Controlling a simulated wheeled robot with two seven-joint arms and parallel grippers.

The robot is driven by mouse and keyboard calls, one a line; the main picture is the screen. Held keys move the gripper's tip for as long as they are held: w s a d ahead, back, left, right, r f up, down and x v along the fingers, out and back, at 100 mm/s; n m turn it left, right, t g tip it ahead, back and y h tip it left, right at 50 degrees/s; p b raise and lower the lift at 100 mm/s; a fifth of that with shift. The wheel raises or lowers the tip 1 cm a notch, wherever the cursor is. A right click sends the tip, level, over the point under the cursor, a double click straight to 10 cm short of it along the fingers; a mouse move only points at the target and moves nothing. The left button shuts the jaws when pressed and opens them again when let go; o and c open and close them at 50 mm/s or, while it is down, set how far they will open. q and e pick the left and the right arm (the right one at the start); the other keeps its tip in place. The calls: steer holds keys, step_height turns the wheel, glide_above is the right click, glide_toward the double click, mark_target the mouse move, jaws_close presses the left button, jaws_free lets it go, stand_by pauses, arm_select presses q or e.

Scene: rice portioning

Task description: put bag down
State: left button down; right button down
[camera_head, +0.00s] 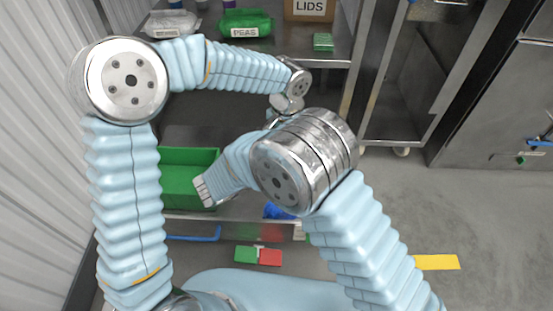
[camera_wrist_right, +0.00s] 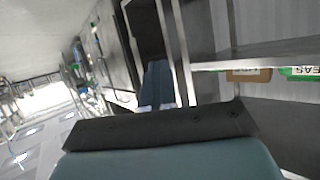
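A green bag labelled PEAS (camera_head: 246,22) lies on the upper shelf, with a clear, whitish bag (camera_head: 172,23) to its left. A green patch with PEAS lettering also shows at the right edge of the right wrist view (camera_wrist_right: 301,72). My left arm reaches over to the right and bends down at its wrist, and my right arm's elbow hides what lies beyond. My right forearm points left, over the edge of a green bin (camera_head: 178,190). Neither gripper's fingers show, and I cannot see a bag held in either.
A cardboard box labelled LIDS (camera_head: 309,9) and a small green block (camera_head: 323,42) are on the upper shelf. A green-and-red pad (camera_head: 258,256) lies below the bin. A steel cabinet (camera_head: 500,110) stands right; floor to its front is open around a yellow strip (camera_head: 437,262).

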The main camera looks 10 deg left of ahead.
steer(key=c, duration=1.9)
jaws_free()
steer(key=o, duration=1.9)
steer(key=shift+s+a, duration=0.1)
steer(key=v, duration=1.1)
steer(key=shift+s+r, duration=0.2)
steer(key=shift+s, duration=0.15)
steer(key=shift+a, duration=0.1)
